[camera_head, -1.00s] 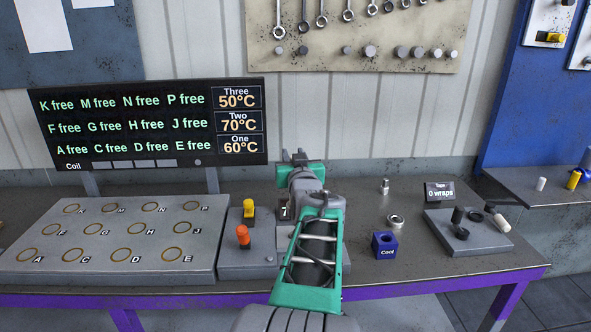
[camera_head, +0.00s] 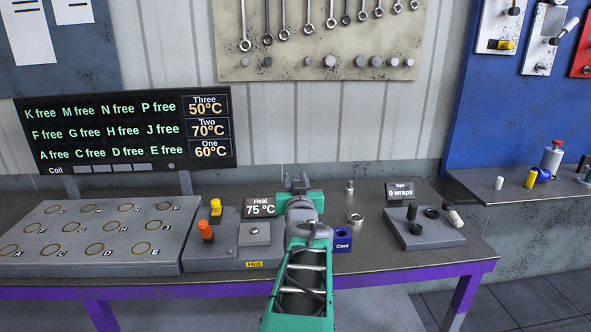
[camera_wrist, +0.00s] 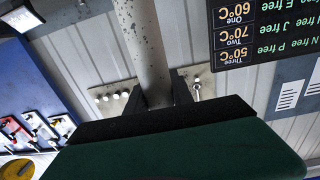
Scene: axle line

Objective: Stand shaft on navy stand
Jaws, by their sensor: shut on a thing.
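The navy stand (camera_head: 342,241) is a small dark blue block marked "Cool" on the bench, just right of my arm and partly covered by it in the head view. My gripper (camera_head: 298,184) points away over the bench, between the heat station and the stand. In the wrist view my gripper (camera_wrist: 160,97) is shut on a thick grey, speckled shaft (camera_wrist: 143,42), which runs up out of the picture. The shaft's far end is out of view, and the head view hides the shaft behind my gripper.
The heat station (camera_head: 253,234) reads 75 °C and has a "Hot" label. A ring (camera_head: 355,218) and a small metal part (camera_head: 349,187) lie behind the stand. A tape station (camera_head: 428,230) is at right, a plate of lettered rings (camera_head: 65,262) at left.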

